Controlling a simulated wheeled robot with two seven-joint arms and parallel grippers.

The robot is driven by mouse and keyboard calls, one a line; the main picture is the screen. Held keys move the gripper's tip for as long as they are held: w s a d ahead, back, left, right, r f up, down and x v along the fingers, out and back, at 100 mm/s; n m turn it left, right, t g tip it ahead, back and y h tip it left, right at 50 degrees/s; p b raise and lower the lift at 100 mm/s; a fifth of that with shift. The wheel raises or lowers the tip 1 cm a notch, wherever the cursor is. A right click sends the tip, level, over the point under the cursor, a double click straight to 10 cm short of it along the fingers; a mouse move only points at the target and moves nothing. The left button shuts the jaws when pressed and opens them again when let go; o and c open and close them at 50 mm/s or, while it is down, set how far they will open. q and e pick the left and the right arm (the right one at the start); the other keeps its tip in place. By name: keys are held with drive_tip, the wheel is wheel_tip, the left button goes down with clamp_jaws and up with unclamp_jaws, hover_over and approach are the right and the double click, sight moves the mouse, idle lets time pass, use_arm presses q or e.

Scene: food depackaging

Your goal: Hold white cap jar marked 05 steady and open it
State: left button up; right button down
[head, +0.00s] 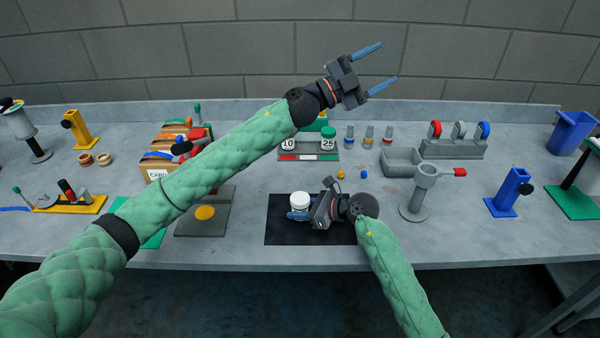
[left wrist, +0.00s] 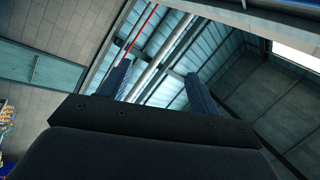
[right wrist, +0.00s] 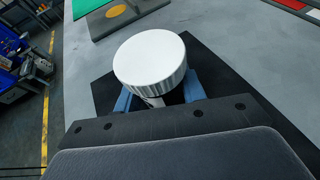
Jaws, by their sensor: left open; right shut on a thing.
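The jar with the white ribbed cap (head: 300,200) stands upright on the black mat (head: 285,235). Its cap fills the middle of the right wrist view (right wrist: 150,60), with the cap on the jar. My right gripper (head: 298,215) is shut on the jar's body below the cap, its blue fingers on either side. The jar's 05 mark cannot be read here. My left gripper (head: 382,70) is open and empty, raised high above the back of the bench and far from the jar. The left wrist view shows its two spread fingers (left wrist: 158,85) against the ceiling.
Behind the mat stand a tray with jars marked 10 and 25 (head: 308,156), a grey bin (head: 402,162) and a grey stand with a red handle (head: 424,185). My left arm crosses above the bench's left half.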

use_arm(q)
drive_tip(key=w+a+f+n+t+y, duration=0.3)
drive_tip(key=w+f+n+t+y, duration=0.1)
drive_tip(key=w+t+y, duration=0.15)
drive_tip(key=w+a+f+n+t+y, duration=0.4)
drive_tip(key=w+y, duration=0.2)
drive_tip(key=y, duration=0.1)
drive_tip(key=m+g+y, duration=1)
drive_tip(key=m+g, duration=0.3)
drive_tip(key=g, duration=0.3)
hover_over(300, 197)
drive_tip(key=shift+t+h, duration=0.25)
wheel_tip(300, 197, down, 19)
drive_tip(key=shift+r, duration=0.1)
drive_tip(key=shift+f, duration=3.9)
